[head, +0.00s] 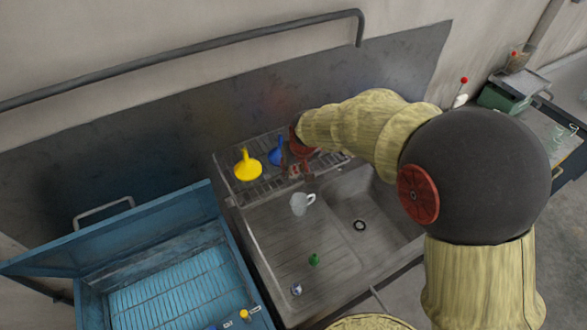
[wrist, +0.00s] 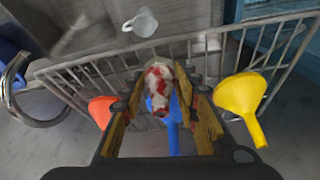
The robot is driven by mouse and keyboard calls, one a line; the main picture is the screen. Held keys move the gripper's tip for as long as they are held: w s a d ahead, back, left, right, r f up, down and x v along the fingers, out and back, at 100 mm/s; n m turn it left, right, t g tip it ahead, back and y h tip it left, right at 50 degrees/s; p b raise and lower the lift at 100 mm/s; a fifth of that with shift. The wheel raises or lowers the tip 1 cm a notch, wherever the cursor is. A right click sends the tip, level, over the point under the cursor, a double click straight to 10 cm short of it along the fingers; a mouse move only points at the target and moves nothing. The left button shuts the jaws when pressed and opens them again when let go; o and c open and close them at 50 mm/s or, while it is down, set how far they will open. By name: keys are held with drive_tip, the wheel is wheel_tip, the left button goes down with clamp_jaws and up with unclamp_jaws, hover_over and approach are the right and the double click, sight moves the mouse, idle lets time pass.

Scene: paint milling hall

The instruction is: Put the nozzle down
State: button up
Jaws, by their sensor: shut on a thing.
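The nozzle (wrist: 158,84) looks like a mottled red and white piece in the wrist view. It sits between the fingertips of my gripper (wrist: 157,92), which is shut on it. The gripper points down over a wire drying rack (wrist: 284,48) behind the sink. In the head view my gripper (head: 296,172) is small and partly hidden by my wrist, and the nozzle is hard to make out. I cannot tell whether the nozzle touches the rack.
A yellow funnel (head: 248,168) and a blue funnel (head: 276,156) are on the rack, close to my gripper. An orange funnel (wrist: 102,110) is beside my left finger. A white mug (head: 300,203) stands on the sink drainboard (head: 290,240). A blue open bin (head: 165,270) stands left.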

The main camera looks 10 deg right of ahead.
drive_tip(key=c, duration=0.6)
drive_tip(key=shift+c, duration=0.3)
